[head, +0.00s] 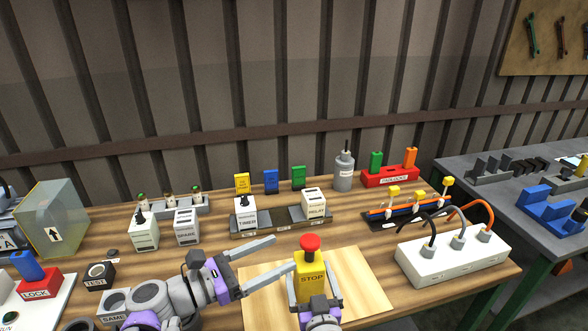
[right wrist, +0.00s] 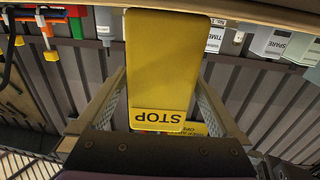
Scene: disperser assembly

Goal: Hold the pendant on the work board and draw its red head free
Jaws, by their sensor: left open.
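The yellow pendant (head: 311,283), marked STOP, stands upright on the pale work board (head: 358,272) with its red head (head: 310,243) seated on top. My right gripper (head: 312,287) has its fingers against both sides of the pendant. In the right wrist view the pendant's yellow body (right wrist: 160,65) lies between the fingertips; the red head is not visible there.
A white socket box (head: 455,262) with cables stands at the right. The timer rail (head: 280,219) is behind the board. A LOCK block (head: 36,285), a TEST block (head: 97,276) and a SAME block (head: 115,303) lie at the left. The board's right part is clear.

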